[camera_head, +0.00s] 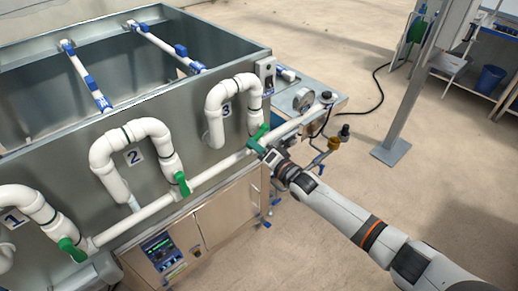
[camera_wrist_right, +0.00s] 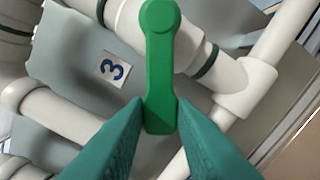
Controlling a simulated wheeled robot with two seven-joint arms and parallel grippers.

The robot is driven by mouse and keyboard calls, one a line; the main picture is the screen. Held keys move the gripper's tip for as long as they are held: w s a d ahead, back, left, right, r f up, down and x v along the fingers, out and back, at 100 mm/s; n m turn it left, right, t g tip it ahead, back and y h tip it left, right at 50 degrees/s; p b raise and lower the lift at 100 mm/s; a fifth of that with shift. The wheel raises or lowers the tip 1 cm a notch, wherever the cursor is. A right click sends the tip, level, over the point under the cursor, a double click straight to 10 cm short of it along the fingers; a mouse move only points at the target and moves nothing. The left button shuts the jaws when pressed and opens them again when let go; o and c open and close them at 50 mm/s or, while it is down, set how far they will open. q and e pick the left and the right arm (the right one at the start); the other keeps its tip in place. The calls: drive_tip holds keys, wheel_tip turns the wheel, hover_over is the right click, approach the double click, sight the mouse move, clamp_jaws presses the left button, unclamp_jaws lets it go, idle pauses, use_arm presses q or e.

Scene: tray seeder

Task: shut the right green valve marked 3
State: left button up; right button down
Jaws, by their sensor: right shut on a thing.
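The right green valve handle (camera_head: 258,136) is on the white pipe below the label marked 3 (camera_head: 227,109) in the head view. In the right wrist view the green handle (camera_wrist_right: 160,70) stands upright in the picture, its end between the two green fingers. The 3 label (camera_wrist_right: 112,68) is to its left. My right gripper (camera_head: 268,154) reaches in from the lower right and is shut on this handle; its fingers also fill the bottom of the wrist view (camera_wrist_right: 160,130). My left gripper is not in view.
Two more green valves, by label 2 (camera_head: 181,183) and label 1 (camera_head: 72,249), sit further left along the white pipe (camera_head: 150,209). A pressure gauge (camera_head: 303,98) is right of the held valve. A grey post (camera_head: 420,80) stands on open floor at right.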

drive_tip(key=shift+s+a+r+m+b, duration=0.15)
drive_tip(key=shift+r+m, duration=0.35)
drive_tip(key=shift+m, duration=0.55)
drive_tip(key=shift+a+r+m+b, duration=0.1)
drive_tip(key=shift+r+m+b, duration=0.1)
drive_tip(key=shift+r+m, duration=0.6)
drive_tip(key=shift+s+a+r+m+b, duration=0.1)
drive_tip(key=shift+r+m+b, duration=0.15)
drive_tip(key=shift+m, duration=1)
drive_tip(key=c, duration=1.2)
unclamp_jaws()
drive_tip(key=b+v, duration=0.1)
drive_tip(key=v, duration=1.1)
drive_tip(key=shift+b, duration=0.3)
